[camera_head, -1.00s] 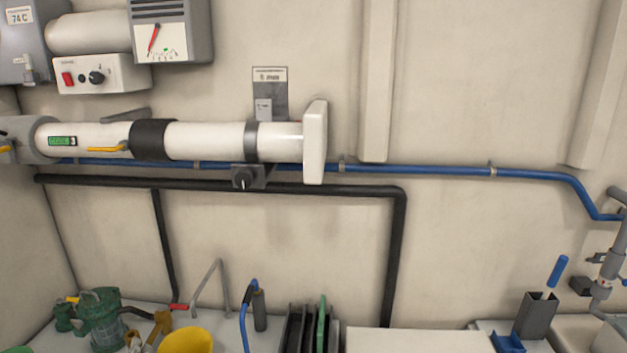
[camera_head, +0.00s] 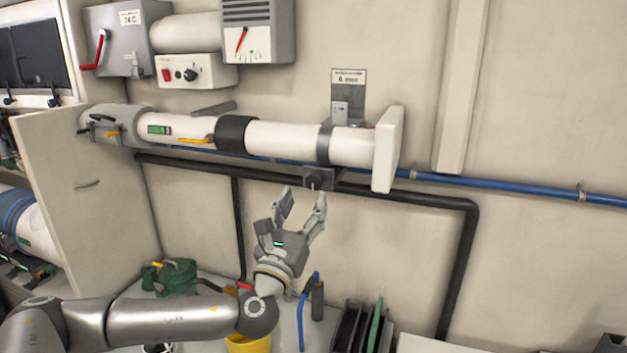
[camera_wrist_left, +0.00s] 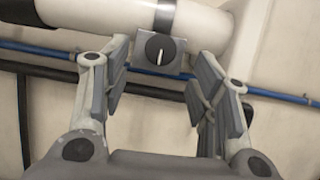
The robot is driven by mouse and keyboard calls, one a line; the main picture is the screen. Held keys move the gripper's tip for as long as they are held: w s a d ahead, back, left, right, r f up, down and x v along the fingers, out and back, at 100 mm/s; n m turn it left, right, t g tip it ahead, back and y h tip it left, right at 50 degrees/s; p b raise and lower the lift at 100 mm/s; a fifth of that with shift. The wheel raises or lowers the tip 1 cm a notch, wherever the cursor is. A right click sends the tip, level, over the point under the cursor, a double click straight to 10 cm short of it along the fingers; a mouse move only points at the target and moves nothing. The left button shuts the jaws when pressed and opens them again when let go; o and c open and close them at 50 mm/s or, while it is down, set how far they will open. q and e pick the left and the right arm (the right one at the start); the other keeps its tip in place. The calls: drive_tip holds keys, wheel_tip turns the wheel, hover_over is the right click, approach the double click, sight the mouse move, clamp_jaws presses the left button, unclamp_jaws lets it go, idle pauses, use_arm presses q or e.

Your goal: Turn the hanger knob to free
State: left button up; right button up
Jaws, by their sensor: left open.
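The hanger knob (camera_head: 313,181) is a small dark round knob with a pale pointer line, on a grey bracket under the white pipe (camera_head: 280,140). In the left wrist view the knob (camera_wrist_left: 160,50) faces me with its pointer close to vertical. My left gripper (camera_head: 302,198) is open and empty, just below the knob in the head view. In the left wrist view its fingers (camera_wrist_left: 158,82) stand either side of the knob's line, apart from it. A label plate (camera_head: 348,77) reading about "6 mm" is above the hanger. My right gripper is not in view.
A blue hose (camera_head: 480,184) and a black pipe (camera_head: 400,197) run along the wall behind the knob. A white end flange (camera_head: 388,150) is to the right. A yellow bucket (camera_head: 250,345), green pump (camera_head: 170,278) and dark rack (camera_head: 358,328) are below.

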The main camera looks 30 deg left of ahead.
sight(313, 185)
use_arm(q)
drive_tip(key=p+x, duration=0.1)
drive_tip(key=x, duration=0.4)
drive_tip(key=shift+f+p, duration=0.1)
drive_tip(key=shift+p, duration=0.2)
drive_tip(key=c, duration=1)
drive_tip(key=shift+d+n, duration=0.1)
drive_tip(key=shift+n, duration=0.2)
